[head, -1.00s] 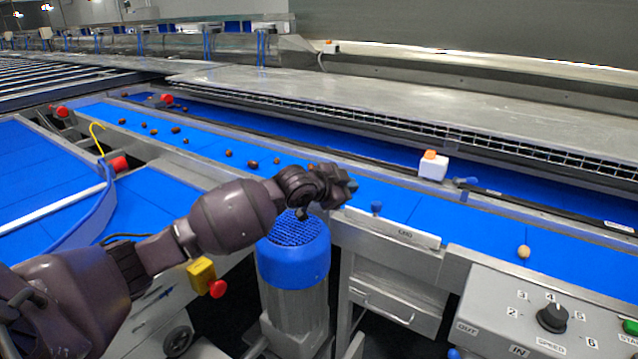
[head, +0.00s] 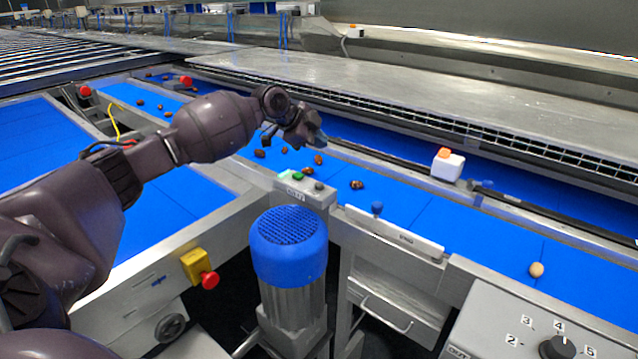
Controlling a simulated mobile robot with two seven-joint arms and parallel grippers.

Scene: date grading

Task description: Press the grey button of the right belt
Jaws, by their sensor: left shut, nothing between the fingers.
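A small grey control box (head: 297,190) sits on the metal frame at the near edge of the right blue belt (head: 420,212). Its top carries a green button (head: 297,176) and a small darker button (head: 319,186), whose exact colour is hard to tell. My left gripper (head: 318,139) is shut and empty. In the picture it is above and slightly right of the box, over the belt, apart from the buttons. My right gripper is out of view.
Several brown dates (head: 357,185) lie on the belt. A blue-topped motor (head: 288,240) stands below the box. A yellow box with a red stop button (head: 209,280) is to the left. A dial panel (head: 500,320) is at lower right. A white block (head: 447,164) is beyond the belt.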

